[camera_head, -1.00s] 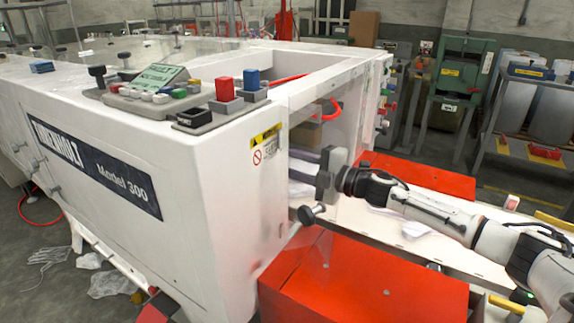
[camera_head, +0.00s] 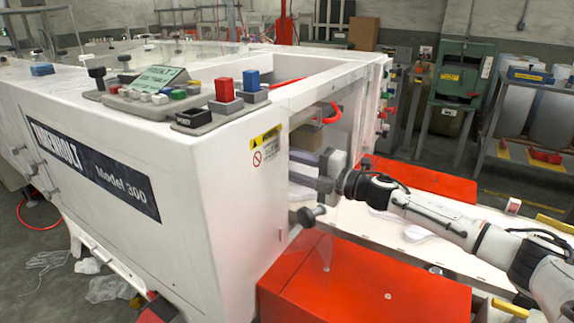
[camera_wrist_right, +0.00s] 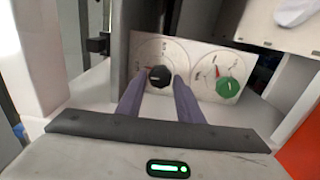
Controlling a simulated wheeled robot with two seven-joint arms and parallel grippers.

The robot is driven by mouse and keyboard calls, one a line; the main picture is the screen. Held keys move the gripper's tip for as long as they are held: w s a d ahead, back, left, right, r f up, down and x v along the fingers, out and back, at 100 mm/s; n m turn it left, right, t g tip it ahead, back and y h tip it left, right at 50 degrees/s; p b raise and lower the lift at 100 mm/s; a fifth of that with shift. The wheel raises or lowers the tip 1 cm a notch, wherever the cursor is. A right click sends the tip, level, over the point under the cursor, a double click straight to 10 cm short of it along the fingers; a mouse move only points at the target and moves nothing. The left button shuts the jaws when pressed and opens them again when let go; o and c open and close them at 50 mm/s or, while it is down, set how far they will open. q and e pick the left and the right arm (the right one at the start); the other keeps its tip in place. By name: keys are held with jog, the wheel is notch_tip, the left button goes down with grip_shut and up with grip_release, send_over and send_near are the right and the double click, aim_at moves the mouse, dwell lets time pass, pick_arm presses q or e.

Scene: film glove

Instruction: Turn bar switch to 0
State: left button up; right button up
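In the right wrist view, a black bar knob (camera_wrist_right: 160,77) sits on a white round dial plate (camera_wrist_right: 150,52). A light mark shows on the knob. My right gripper (camera_wrist_right: 160,80) points at this dial, with its two fingers apart, one on each side of the knob. I cannot tell whether the fingers touch it. The dial's numerals are too small to read. In the head view my right gripper (camera_head: 312,170) reaches into the opening at the end of the white machine (camera_head: 225,190); the knob is hidden there. My left gripper is not in view.
A green knob (camera_wrist_right: 227,87) with a red pointer above it sits on the same panel, right of the black knob. The machine's side walls flank the opening. A red box (camera_head: 365,285) stands below in front, and another red block (camera_head: 430,177) lies behind the arm.

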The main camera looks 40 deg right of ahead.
jog(key=shift+o, duration=1.4)
jog(key=shift+s, duration=0.1)
jog(key=v, duration=1)
jog(key=shift+b, duration=0.3)
jog(key=shift+s, duration=0.1)
